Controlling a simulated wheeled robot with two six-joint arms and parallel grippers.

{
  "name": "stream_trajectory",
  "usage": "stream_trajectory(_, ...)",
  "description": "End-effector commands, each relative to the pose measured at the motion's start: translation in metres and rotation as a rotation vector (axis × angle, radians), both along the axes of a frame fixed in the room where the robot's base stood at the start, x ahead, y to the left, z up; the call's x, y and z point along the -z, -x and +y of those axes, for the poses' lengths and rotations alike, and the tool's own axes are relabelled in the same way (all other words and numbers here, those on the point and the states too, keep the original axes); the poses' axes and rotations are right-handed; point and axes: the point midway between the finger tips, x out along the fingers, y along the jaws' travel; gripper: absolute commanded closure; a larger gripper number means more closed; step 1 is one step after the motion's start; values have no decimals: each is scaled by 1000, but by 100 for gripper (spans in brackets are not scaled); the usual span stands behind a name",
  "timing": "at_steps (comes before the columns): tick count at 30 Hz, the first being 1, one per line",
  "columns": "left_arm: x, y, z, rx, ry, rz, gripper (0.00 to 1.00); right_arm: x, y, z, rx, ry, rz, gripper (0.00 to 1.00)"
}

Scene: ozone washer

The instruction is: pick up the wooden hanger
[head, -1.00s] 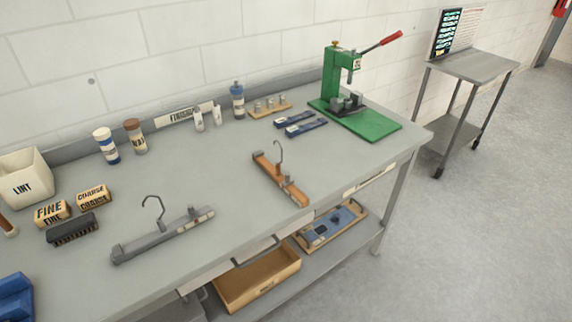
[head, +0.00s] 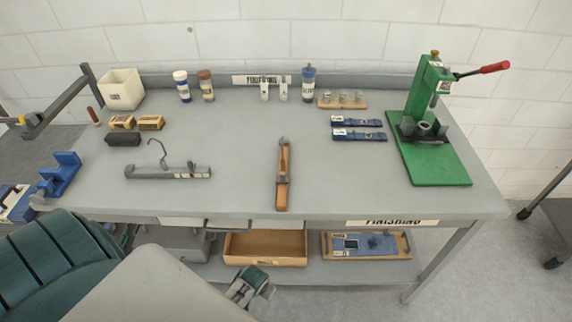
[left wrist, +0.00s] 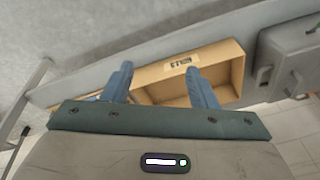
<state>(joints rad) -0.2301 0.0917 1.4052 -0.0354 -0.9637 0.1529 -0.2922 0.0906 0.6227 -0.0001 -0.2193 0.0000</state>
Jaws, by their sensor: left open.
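The wooden hanger (head: 283,189) lies on the grey workbench (head: 235,200), near the middle of its front half. It is a brown bar with a metal hook at its far end, seen nearly end-on towards me. A grey hanger (head: 168,172) lies to its left with its hook raised. My left gripper (head: 256,290) is in front of the bench, below the top's front edge, well short of the wooden hanger. In the left wrist view its two blue-grey fingers (left wrist: 160,82) are apart with nothing between them. My right gripper is not in view.
A wooden box (head: 265,248) and a tray (head: 366,245) sit on the lower shelf, near my left gripper. A green press (head: 430,150) stands at the right, blue bars (head: 358,135) beside it. Bench top around the wooden hanger is clear.

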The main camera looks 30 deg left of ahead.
Motion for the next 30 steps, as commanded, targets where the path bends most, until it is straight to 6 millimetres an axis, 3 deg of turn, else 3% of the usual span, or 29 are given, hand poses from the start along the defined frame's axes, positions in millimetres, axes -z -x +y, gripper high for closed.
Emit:
stream_trajectory(1, -50, -24, -1, -17, -3, -29, 47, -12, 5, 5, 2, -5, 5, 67)
stream_trajectory(3, -107, -46, -4, -43, -5, -50, 47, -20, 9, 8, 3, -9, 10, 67)
stream_trajectory(6, -184, -63, -7, -82, -8, -79, 47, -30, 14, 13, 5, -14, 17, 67)
stream_trajectory(12, -321, -76, -12, -178, -3, -136, 47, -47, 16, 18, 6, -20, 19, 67)
stream_trajectory(15, -374, -89, -12, -264, 7, -165, 47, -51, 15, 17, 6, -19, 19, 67)
stream_trajectory(19, -405, -105, -10, -350, 18, -180, 47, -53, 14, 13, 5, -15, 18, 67)
stream_trajectory(24, -423, -118, -9, -414, 26, -190, 47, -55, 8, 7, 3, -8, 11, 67)
stream_trajectory(30, -400, -127, -3, -426, 26, -185, 47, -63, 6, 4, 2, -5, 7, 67)
